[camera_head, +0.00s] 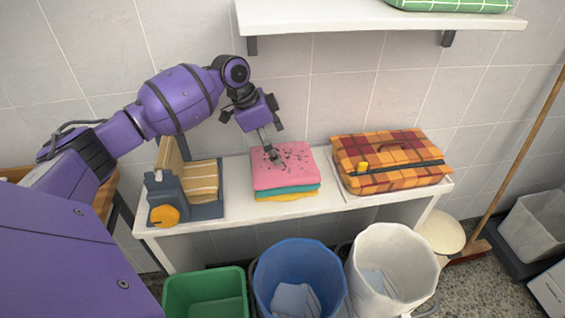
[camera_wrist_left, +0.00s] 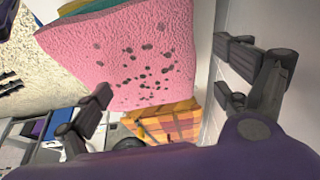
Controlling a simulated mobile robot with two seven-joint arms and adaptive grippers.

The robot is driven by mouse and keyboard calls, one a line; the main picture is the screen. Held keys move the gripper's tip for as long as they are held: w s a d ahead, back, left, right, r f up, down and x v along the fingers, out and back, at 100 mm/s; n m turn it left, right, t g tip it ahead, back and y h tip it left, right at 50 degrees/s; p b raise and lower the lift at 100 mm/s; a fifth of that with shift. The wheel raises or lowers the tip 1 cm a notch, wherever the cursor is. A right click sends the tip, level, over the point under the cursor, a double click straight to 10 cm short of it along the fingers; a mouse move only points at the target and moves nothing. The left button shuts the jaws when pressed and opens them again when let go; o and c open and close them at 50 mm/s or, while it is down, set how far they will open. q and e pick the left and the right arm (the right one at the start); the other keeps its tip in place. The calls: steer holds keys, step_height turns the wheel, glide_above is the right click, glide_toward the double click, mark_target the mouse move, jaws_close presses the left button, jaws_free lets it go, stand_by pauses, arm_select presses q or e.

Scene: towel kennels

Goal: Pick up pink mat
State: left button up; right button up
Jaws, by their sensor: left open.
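The pink mat (camera_head: 290,172) is a folded, thick pink cloth with dark specks on its upper face. It lies on top of a folded teal mat (camera_head: 300,190) and a yellow one (camera_head: 275,198) on the white bench. My left gripper (camera_head: 272,148) is open and empty, tilted down over the pink mat's upper face; one finger reaches close to the specks, and I cannot tell whether it touches. In the left wrist view the pink mat (camera_wrist_left: 130,50) fills the upper middle, between the spread fingers (camera_wrist_left: 168,75). My right gripper is not in view.
An orange plaid carrier (camera_head: 390,165) stands right of the stack. A grey-blue device with an orange knob (camera_head: 165,215) stands to its left. A white shelf (camera_head: 370,18) overhangs behind. Green (camera_head: 205,290), blue (camera_head: 300,255) and white (camera_head: 393,250) bins stand in front.

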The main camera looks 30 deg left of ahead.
arm_select(q)
steer(key=x, duration=0.2)
steer(key=shift+w+d+f, duration=0.1)
steer(key=shift+d+f, duration=0.1)
steer(key=shift+d, duration=0.05)
steer(key=c, duration=1.2)
steer(key=shift+c, duration=0.3)
steer(key=shift+r, duration=0.15)
